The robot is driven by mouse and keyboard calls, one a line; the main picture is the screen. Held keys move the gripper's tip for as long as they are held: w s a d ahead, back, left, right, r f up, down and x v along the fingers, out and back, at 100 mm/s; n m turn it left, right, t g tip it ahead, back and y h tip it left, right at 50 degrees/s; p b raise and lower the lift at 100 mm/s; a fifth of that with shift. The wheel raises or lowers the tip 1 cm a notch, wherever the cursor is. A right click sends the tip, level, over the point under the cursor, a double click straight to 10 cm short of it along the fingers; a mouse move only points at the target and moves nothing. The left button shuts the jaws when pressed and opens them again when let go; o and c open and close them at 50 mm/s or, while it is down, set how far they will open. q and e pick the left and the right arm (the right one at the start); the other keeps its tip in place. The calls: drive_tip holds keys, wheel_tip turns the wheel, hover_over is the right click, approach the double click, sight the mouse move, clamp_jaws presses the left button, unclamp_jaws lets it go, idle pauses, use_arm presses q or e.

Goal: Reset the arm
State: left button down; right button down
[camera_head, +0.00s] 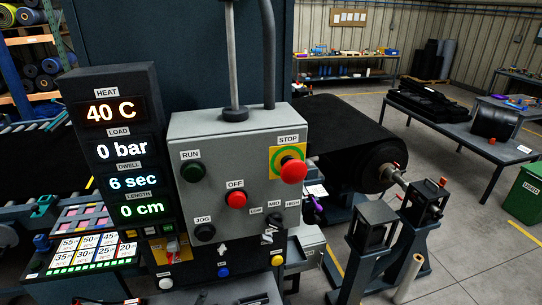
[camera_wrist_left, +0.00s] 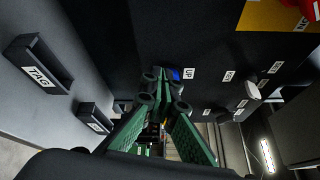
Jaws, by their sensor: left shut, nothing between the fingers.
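My left gripper (camera_wrist_left: 163,82) shows in the left wrist view, with dark linkages and green finger pads. Its fingertips are together with nothing seen between them. They appear in front of a dark panel, by a blue button (camera_wrist_left: 188,73) labelled UP; I cannot tell whether they touch it. In the head view that blue button (camera_head: 223,272) is on the dark lower panel, and only unclear dark parts show along the bottom edge. My right gripper is in neither view.
A grey control box (camera_head: 215,150) carries a red stop button (camera_head: 293,171) and dark knobs. A display (camera_head: 118,150) stands left of it, reading 40 C, 0 bar, 6 sec and 0 cm. A black belt roll (camera_head: 350,140) stands behind to the right.

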use_arm(q)
drive_tip(key=s+a+f+n+g+y, duration=0.65)
drive_tip(key=s+a+n, duration=0.5)
drive_tip(key=n, duration=0.25)
drive_tip(key=s+f+n+g+h, duration=0.1)
drive_tip(key=s+f+n+g, duration=0.15)
drive_tip(key=s, duration=0.45)
drive_tip(key=s+d+f+n+g, duration=0.1)
drive_tip(key=s+n+g, duration=0.1)
drive_tip(key=s+n, duration=0.3)
drive_tip(key=s+f+n+g+h, duration=0.1)
drive_tip(key=s+f+n+g, duration=0.15)
drive_tip(key=s, duration=0.55)
wheel_tip(320, 180, down, 32)
drive_tip(key=s+d+m+g+b, duration=0.1)
drive_tip(key=s+d+b, duration=0.1)
drive_tip(key=b, duration=0.1)
drive_tip(key=s+f+g+b, duration=0.1)
drive_tip(key=s+f+b, duration=0.2)
drive_tip(key=s+f, duration=1.6)
drive_tip(key=shift+s+a+f+m+g+h, duration=0.25)
drive_tip(key=shift+f+m+g+h, duration=0.1)
drive_tip(key=shift+f, duration=0.5)
